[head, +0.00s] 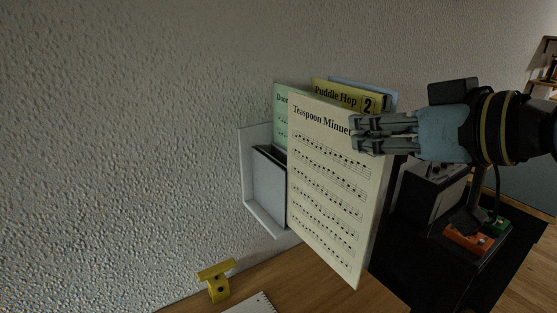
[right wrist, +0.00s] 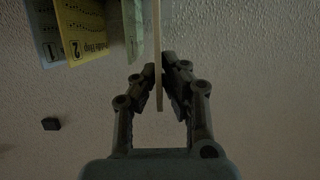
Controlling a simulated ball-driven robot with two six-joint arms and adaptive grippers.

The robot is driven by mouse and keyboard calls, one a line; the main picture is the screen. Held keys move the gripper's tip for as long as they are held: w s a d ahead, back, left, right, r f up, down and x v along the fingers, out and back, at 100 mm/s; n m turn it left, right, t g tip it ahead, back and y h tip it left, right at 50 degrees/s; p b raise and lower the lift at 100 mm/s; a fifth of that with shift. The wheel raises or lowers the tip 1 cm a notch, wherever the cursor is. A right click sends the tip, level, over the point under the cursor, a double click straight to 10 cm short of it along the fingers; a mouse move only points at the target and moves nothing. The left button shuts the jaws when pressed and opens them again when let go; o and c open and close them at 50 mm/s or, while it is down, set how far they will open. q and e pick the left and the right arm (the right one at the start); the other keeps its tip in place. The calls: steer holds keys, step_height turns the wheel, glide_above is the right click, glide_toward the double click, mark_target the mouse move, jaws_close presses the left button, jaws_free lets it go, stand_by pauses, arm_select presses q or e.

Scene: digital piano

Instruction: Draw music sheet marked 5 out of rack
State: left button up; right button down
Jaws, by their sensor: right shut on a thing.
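A cream music sheet titled "Teaspoon Minuet" (head: 325,185) stands upright in front of the right part of the white wall rack (head: 262,229). My right gripper (head: 356,134) is shut on its upper right edge and covers the corner where a number could be. In the right wrist view the sheet (right wrist: 158,45) shows edge-on between the fingertips (right wrist: 160,78). Whether its lower part is clear of the rack I cannot tell. Behind it are a green sheet (head: 281,98), a yellow "Puddle Hop" sheet marked 2 (head: 335,94) and a blue sheet (head: 393,97). My left gripper is not in view.
A wooden top (head: 295,275) lies below, with a yellow object (head: 216,279) and a white notepad (head: 252,306). A dark amplifier-like box (head: 432,195) and an orange pedal (head: 466,237) are at right. The textured wall is close behind the rack.

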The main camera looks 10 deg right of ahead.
mark_target(390, 136)
steer(key=shift+p+v, duration=1.25)
steer(key=shift+p, duration=0.2)
steer(key=shift+s+d+f+p, duration=0.1)
steer(key=shift+s+f+p, duration=0.1)
steer(key=shift+s+p, duration=0.2)
steer(key=shift+s, duration=0.1)
steer(key=shift+f, duration=0.15)
